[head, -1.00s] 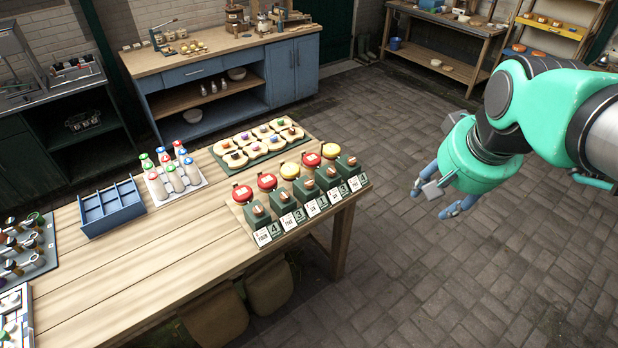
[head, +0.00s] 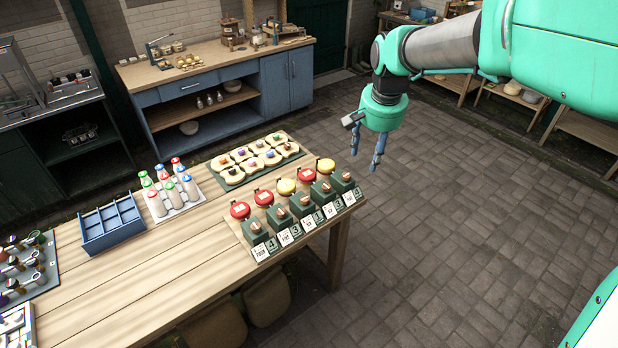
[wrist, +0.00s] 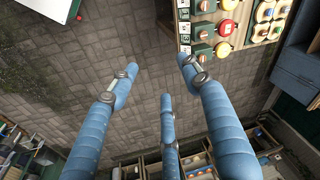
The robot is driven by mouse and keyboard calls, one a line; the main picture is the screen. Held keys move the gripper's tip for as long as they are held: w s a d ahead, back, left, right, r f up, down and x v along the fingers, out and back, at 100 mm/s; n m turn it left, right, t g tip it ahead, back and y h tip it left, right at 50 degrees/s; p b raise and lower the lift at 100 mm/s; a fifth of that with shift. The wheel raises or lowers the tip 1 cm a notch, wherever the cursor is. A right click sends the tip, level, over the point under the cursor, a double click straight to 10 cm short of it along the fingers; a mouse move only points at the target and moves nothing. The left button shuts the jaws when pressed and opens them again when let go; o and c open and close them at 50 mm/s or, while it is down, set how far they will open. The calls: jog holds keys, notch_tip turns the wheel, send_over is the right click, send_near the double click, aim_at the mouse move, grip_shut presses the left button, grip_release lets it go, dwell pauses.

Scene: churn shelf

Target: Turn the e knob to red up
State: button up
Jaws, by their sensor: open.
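A row of green knob boxes (head: 281,217) with small brown knobs stands on a board along the right end of the wooden table in the head view. Red discs (head: 240,210) and yellow discs (head: 286,187) sit behind the boxes, and white cards with small print (head: 260,251) are at their front. I cannot make out which knob is e. My gripper (head: 364,160) is open and empty, in the air beyond the right end of the row, apart from it. In the wrist view its blue fingers (wrist: 158,72) are spread above the floor, with part of the row (wrist: 203,31) at the upper right.
The table (head: 165,275) also bears a tray of scalloped holders (head: 230,176), a rack of capped bottles (head: 181,209) and a blue divided box (head: 112,228). A blue workbench (head: 220,95) stands behind. The paved floor (head: 450,250) right of the table is clear.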

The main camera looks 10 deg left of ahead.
jog(key=w+a+f+m+g+p, duration=0.1)
jog(key=w+a+f+p, duration=0.3)
jog(key=w+a+f, duration=0.7)
jog(key=m+g+p, duration=0.1)
jog(key=g+p, duration=0.1)
jog(key=p, duration=0.1)
send_over(305, 198)
notch_tip(305, 198, down, 12)
jog(key=f, duration=0.1)
jog(key=shift+r+h, duration=0.25)
jog(key=shift+h, duration=0.05)
jog(key=shift+f, duration=0.1)
notch_tip(305, 198, down, 14)
jog(key=shift+r+p, duration=0.25)
jog(key=shift+p, duration=0.25)
jog(key=c, duration=1.1)
